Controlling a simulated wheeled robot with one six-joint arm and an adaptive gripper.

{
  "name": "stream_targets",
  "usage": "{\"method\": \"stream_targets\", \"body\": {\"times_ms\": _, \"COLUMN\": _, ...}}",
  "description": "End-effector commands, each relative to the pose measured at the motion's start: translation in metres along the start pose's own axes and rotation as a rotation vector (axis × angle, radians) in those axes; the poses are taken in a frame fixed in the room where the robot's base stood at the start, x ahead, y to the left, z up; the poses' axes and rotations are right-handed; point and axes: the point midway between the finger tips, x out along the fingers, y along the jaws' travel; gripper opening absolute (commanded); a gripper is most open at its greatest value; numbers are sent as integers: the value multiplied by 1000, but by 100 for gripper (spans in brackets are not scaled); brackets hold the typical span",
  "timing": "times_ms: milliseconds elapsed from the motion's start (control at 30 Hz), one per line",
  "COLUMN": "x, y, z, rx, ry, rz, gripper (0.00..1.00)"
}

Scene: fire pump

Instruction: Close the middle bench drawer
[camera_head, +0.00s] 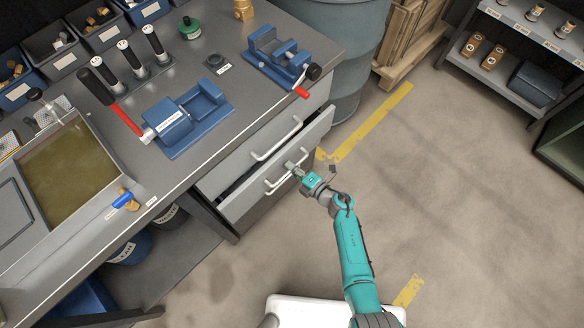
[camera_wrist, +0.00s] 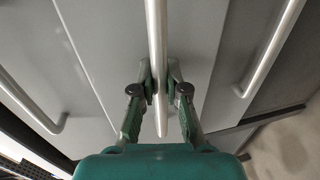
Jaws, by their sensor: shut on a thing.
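The middle bench drawer (camera_head: 318,133) is grey and stands partly open under the bench top, with a narrow dark gap showing behind its front. Its light bar handle (camera_head: 272,187) runs along the front. My gripper (camera_head: 292,168) is at this handle, in front of the drawer. In the wrist view, the handle (camera_wrist: 157,50) runs between the two fingers of my gripper (camera_wrist: 159,88), which are shut on it near its lower end. The fingertips partly hide the drawer front there.
The upper drawer's handle (camera_head: 262,155) is just above. Two neighbouring handles flank the held one in the wrist view, left (camera_wrist: 35,110) and right (camera_wrist: 270,50). A blue vise (camera_head: 280,62) stands on the bench. A grey-blue barrel (camera_head: 345,45) is beyond the bench end. Floor at right is clear.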

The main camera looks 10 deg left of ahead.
Motion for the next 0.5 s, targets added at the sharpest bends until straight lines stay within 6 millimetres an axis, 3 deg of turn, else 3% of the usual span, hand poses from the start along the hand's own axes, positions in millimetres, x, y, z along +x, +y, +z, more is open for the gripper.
{"method": "stream_targets", "body": {"times_ms": 167, "x": 3, "y": 0, "z": 0, "rx": 0, "ry": 1, "rz": -1, "gripper": 0}}
{"method": "stream_targets", "body": {"times_ms": 500, "x": 41, "y": 8, "z": 0, "rx": 0, "ry": 0, "rz": -1, "gripper": 0}}
